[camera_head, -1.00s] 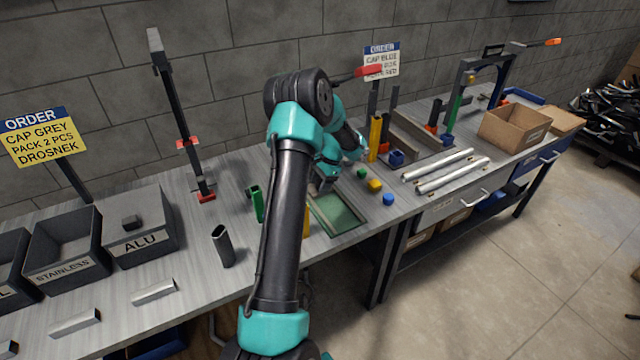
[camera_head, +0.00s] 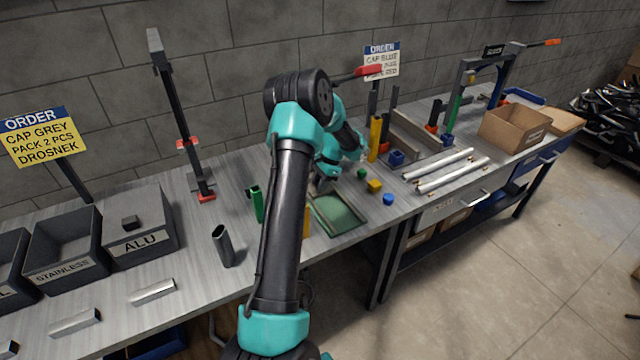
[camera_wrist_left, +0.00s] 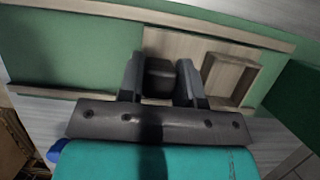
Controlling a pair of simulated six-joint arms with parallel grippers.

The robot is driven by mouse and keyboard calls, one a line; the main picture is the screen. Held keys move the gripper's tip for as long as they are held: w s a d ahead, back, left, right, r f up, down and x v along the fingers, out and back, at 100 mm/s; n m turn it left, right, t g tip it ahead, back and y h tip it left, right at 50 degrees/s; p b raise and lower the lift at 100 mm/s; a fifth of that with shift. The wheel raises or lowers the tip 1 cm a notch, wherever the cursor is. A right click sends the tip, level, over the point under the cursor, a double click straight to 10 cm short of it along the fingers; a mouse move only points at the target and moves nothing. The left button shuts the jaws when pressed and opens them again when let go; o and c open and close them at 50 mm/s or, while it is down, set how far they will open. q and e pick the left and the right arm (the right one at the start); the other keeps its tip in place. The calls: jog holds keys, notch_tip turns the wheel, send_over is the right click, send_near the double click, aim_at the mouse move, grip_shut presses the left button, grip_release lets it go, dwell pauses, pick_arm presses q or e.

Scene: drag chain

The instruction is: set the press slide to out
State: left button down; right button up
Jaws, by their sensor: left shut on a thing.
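In the left wrist view my left gripper (camera_wrist_left: 160,82) is shut on a dark grey block (camera_wrist_left: 160,76), one finger on each side. The block sits at a pale wood-look plate (camera_wrist_left: 190,47) with a raised square frame (camera_wrist_left: 232,78), over a green surface (camera_wrist_left: 70,50). This plate may be the press slide; I cannot tell for sure. In the head view my left gripper (camera_head: 322,184) is low at the left edge of a green tray-like bed (camera_head: 342,212), partly hidden by my arm. The held block is not clear there. My right gripper is not in view.
A tall dark stand (camera_head: 180,125) with red parts stands at the back left. A green upright (camera_head: 256,203) and a dark tube (camera_head: 222,245) stand left of my arm. Coloured caps (camera_head: 374,186) and silver bars (camera_head: 440,172) lie to the right. Bins (camera_head: 65,235) line the left.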

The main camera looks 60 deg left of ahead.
pick_arm(q)
jog(key=shift+d, duration=0.15)
jog(key=d, duration=0.5)
jog(key=s+d, duration=0.1)
jog(key=d, duration=1)
jog(key=shift+s, duration=0.35)
jog(key=c, duration=1.1)
grip_release()
jog(key=shift+d, duration=0.15)
jog(key=o, duration=0.3)
jog(key=shift+w, duration=0.1)
jog(key=v, duration=1.7)
jog(key=shift+r, duration=0.15)
jog(key=shift+w, duration=0.1)
